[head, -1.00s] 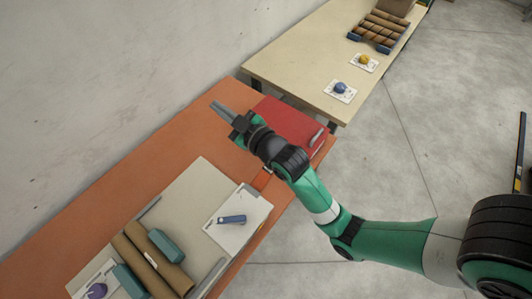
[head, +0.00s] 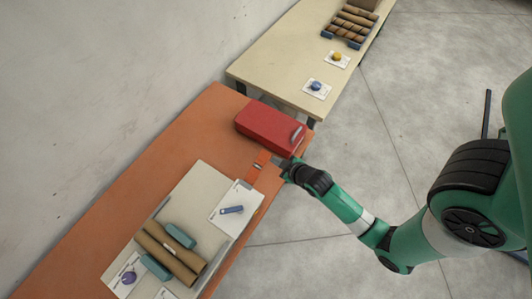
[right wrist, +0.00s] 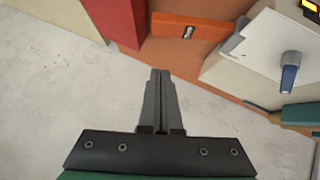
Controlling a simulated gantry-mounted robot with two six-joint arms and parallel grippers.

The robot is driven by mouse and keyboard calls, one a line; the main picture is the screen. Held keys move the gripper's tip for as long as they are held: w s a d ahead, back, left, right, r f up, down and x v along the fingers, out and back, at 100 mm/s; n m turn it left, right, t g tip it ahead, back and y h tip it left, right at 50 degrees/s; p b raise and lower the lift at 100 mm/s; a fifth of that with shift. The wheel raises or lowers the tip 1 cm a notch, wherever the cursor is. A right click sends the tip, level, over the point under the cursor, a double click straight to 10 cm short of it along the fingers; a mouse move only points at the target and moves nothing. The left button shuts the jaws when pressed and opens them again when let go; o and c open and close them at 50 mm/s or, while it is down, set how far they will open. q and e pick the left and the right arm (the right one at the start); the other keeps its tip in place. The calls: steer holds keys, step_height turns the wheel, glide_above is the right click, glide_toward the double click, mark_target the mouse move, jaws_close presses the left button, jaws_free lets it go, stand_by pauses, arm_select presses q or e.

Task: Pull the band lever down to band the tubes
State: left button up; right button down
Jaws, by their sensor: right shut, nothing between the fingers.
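My right gripper (head: 282,165) is shut and empty at the table's front edge, just in front of the red box (head: 268,127). In the right wrist view its closed fingers (right wrist: 159,74) point toward the orange block (right wrist: 180,30), apart from it. That block (head: 264,163) also shows beside the gripper in the head view. A blue-violet lever-like piece (head: 232,210) lies on a white plate and shows in the right wrist view (right wrist: 290,70). Brown tubes (head: 168,256) lie side by side on the cream platform. Which part is the band lever is unclear. My left gripper is not seen.
Teal blocks (head: 180,236) flank the tubes. The red box has a silver handle (head: 297,134). A second table (head: 270,68) behind carries blue and yellow knobs and a rack of tubes (head: 350,26). Open floor lies to the right.

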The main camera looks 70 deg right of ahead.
steer(key=b, duration=0.3)
glide_above(262, 154)
steer(key=s+a, duration=0.2)
steer(key=a, duration=0.1)
step_height(262, 154, down, 7)
steer(key=shift+r, duration=0.2)
steer(key=shift+s+d+f, duration=0.1)
steer(key=shift+d+f, duration=0.1)
steer(key=shift+f, duration=0.4)
steer(key=shift+s+d+f, duration=0.1)
steer(key=shift+d+f, duration=0.15)
steer(key=shift+f, duration=0.35)
steer(key=shift+d+f, duration=0.2)
steer(key=shift+f, duration=0.4)
arm_select(q)
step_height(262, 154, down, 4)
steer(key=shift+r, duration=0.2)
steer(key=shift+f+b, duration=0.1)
steer(key=shift+b, duration=0.25)
arm_select(e)
steer(key=shift+f, duration=0.1)
